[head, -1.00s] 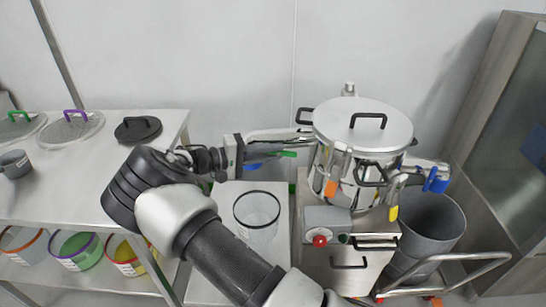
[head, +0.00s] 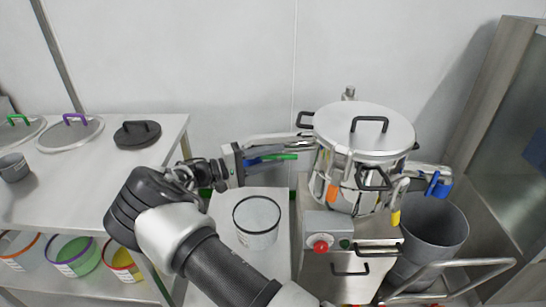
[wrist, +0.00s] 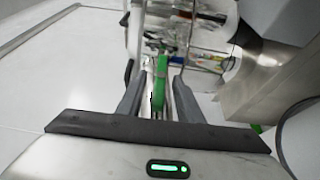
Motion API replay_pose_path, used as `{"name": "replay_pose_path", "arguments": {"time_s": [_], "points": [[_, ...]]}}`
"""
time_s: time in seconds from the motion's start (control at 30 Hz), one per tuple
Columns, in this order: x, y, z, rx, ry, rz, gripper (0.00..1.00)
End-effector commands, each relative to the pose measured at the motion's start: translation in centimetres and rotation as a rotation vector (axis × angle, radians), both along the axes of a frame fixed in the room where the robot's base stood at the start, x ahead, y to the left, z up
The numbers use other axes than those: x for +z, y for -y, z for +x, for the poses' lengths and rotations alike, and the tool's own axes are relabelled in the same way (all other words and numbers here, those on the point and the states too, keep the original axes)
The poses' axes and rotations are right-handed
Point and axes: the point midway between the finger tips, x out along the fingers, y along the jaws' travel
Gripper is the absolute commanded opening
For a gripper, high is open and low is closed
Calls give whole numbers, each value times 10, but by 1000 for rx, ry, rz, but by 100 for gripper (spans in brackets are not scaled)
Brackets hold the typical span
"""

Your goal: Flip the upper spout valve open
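The steel vessel (head: 336,172) has a lidded top and stands on a steel cabinet. A spout pipe (head: 275,139) reaches out from its left side. A green lever (head: 280,157) lies below this pipe, with a blue part (head: 258,161) beside it. My gripper (head: 262,156) is at the lever from the left. In the wrist view, the green lever (wrist: 160,68) stands between the two fingers of my gripper (wrist: 157,82), with visible gaps on both sides. The fingers are open. The lever's pivot is hard to make out.
A clear round container (head: 257,235) stands below my gripper. A control box with a red button (head: 320,246) is on the cabinet front. A grey bin (head: 432,235) stands at right. A lower spout with a blue handle (head: 437,185) is above it. The table (head: 90,180) is at left.

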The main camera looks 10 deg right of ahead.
Motion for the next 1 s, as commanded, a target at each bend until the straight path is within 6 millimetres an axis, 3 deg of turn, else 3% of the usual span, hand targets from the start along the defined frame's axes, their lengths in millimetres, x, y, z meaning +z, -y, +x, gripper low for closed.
{"name": "replay_pose_path", "arguments": {"time_s": [0.33,0.73,1.0], "points": [[0,-4,0,2,1,1,34],[-1,-62,-12,2,1,1,34],[-1,-74,-15,1,0,1,34]]}}
